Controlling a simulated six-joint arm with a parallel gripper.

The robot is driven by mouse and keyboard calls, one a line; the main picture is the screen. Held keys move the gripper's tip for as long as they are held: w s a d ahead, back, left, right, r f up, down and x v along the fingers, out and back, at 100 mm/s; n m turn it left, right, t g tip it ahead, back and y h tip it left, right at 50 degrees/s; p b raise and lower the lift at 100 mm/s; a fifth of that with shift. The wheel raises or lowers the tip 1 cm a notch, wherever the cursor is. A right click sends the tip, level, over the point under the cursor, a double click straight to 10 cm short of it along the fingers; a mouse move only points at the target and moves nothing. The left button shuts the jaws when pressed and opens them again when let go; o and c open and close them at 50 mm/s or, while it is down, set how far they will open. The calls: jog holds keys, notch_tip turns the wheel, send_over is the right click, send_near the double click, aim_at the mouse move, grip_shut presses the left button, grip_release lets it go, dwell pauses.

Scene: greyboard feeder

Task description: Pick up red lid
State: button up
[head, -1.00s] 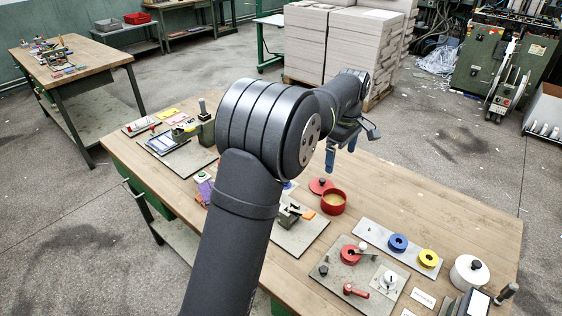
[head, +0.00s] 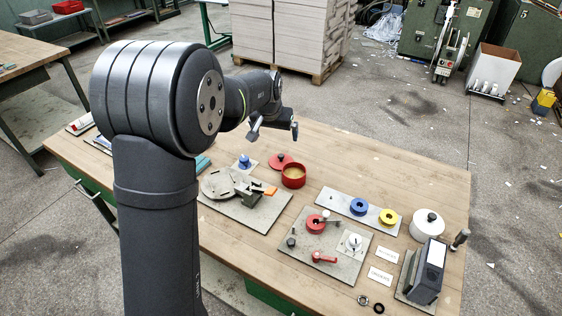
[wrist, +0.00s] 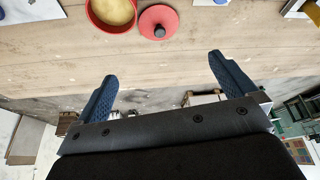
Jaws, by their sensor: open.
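The red lid (head: 281,161) lies flat on the wooden table, with a dark knob on top. It sits just beside an open red pot (head: 293,177) with a yellowish inside. In the wrist view the lid (wrist: 159,21) is at the top middle, right of the pot (wrist: 110,12). My gripper (wrist: 165,80) is open and empty, its two blue fingers wide apart. The lid lies beyond the fingertips, clear of them.
A blue knobbed piece (head: 244,163) stands left of the lid. A board with a round disc and orange block (head: 271,191) is nearer. A plate with blue and yellow rings (head: 358,206) and a white pot (head: 427,224) are to the right. Bare table lies behind the lid.

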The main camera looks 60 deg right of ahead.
aim_at(281, 155)
jog(key=x, duration=1.7)
jog(key=c, duration=1)
jog(key=shift+o, duration=0.2)
jog(key=shift+r, duration=0.1)
